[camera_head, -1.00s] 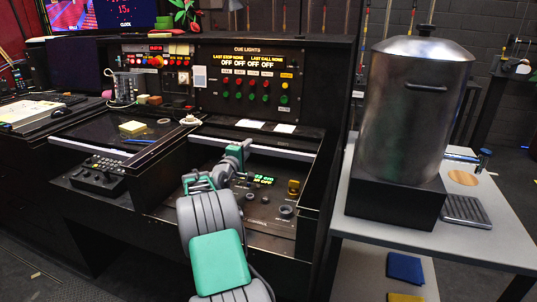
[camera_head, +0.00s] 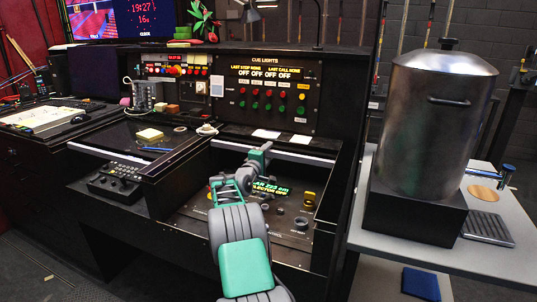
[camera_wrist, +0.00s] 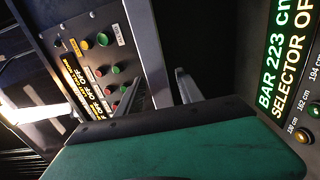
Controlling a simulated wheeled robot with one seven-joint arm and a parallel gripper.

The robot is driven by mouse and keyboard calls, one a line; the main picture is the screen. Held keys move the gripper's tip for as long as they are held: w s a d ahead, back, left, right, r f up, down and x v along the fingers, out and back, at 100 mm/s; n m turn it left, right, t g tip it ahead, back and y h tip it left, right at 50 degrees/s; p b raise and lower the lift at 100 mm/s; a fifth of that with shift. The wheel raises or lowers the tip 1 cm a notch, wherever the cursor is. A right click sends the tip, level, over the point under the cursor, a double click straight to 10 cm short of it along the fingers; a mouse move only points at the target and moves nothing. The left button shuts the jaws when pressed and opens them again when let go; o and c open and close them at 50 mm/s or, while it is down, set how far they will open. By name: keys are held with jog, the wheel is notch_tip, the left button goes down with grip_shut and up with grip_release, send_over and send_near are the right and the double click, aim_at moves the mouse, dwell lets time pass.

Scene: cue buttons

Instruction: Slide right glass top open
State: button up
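The right glass top shows mainly as a pale metal strip (camera_head: 305,157), its front edge, along the back of the console's right bay. The bay in front of it shows knobs and a lit green display (camera_head: 268,188). My gripper (camera_head: 263,150) is at this strip, near its middle. In the wrist view my gripper (camera_wrist: 158,92) has its two fingers apart, with the strip (camera_wrist: 148,45) running between or just beyond them. I cannot tell if they touch it. My own green and black gripper body hides the lower part of that view.
The cue lights panel (camera_head: 266,95) rises behind the right bay.

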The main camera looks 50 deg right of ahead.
jog(key=v, duration=0.7)
jog(key=shift+a, duration=0.35)
jog(key=shift+s, duration=0.1)
